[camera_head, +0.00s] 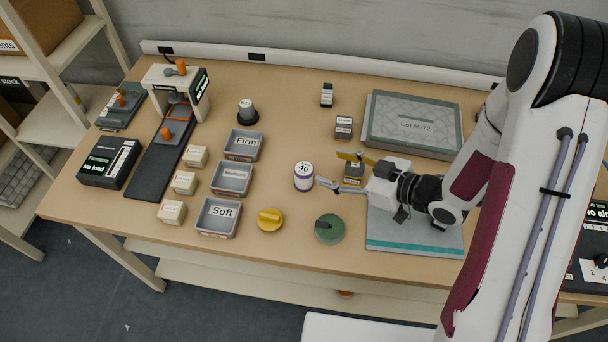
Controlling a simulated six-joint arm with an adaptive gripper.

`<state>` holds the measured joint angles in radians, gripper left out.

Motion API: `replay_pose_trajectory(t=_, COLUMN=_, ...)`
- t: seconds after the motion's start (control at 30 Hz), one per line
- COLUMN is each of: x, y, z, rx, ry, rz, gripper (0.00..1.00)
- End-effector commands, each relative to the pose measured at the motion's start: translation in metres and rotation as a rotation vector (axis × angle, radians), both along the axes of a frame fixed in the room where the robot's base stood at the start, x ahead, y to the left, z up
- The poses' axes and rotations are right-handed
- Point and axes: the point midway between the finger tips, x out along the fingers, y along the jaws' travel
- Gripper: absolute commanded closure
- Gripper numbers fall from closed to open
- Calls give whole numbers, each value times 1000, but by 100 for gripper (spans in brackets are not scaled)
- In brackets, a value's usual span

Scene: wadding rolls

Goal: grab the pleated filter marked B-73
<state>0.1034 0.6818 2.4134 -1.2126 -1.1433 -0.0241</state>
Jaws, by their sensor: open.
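I cannot read the mark B-73 on anything in the head view, so I cannot tell which thing is the pleated filter. Three small dark blocks with white labels stand right of the table's middle: a far one (327,95), a middle one (343,129) and a near one (353,172). Their print is too small to read. My gripper (328,168) is open and points left. The near block shows between its two fingers, partly hidden; I cannot tell whether they touch it. A white cylinder with a purple rim marked 40 (303,177) stands just left of the fingertips.
Trays marked Firm (259,148) and Soft (237,218), with one between, stand left. Several cream blocks (184,182) lie beside them. A yellow knobbed disc (270,219) and a green disc (329,229) lie in front. A case marked Lot M-72 (413,122) lies behind my arm.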

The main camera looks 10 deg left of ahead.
Motion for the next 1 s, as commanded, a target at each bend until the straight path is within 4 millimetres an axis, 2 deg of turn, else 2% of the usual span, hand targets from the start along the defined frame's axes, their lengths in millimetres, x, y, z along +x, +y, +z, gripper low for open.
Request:
replay_pose_trajectory(t=0.13, x=-15, y=7, z=-7, rx=54, ry=23, rz=39, gripper=48)
replay_pose_trajectory(t=0.33, x=-25, y=10, z=-9, rx=83, ry=33, rz=61, gripper=48)
replay_pose_trajectory(t=0.73, x=-25, y=11, z=-10, rx=84, ry=35, rz=62, gripper=48)
replay_pose_trajectory(t=1.0, x=-19, y=24, z=-15, rx=83, ry=35, rz=64, gripper=48)
